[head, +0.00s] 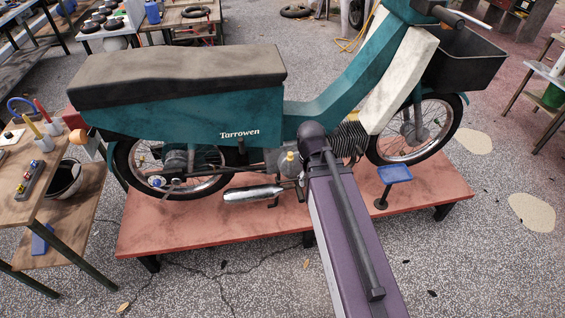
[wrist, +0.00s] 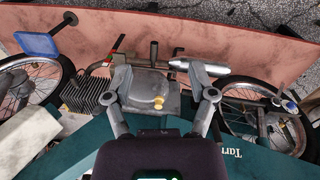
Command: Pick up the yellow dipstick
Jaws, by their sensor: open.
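The yellow dipstick (wrist: 158,103) shows as a small knob on the grey engine casing (wrist: 150,87) of the teal moped in the wrist view. In the head view the yellow dipstick (head: 290,156) shows on the engine just left of my arm. My gripper (wrist: 161,74) is open and empty, with one finger on each side of the casing in the picture. The dipstick lies between the spread fingers and appears apart from both. In the head view my fingers cannot be made out by my arm. The dipstick's lower part is hidden in the casing.
The moped (head: 190,112) stands on a low red platform (head: 255,228). A silver exhaust (head: 252,193) runs left of the engine, and a blue-topped stand (head: 395,174) is to the right. A wooden table with tools (head: 15,205) stands at the left. The front floor is mostly clear.

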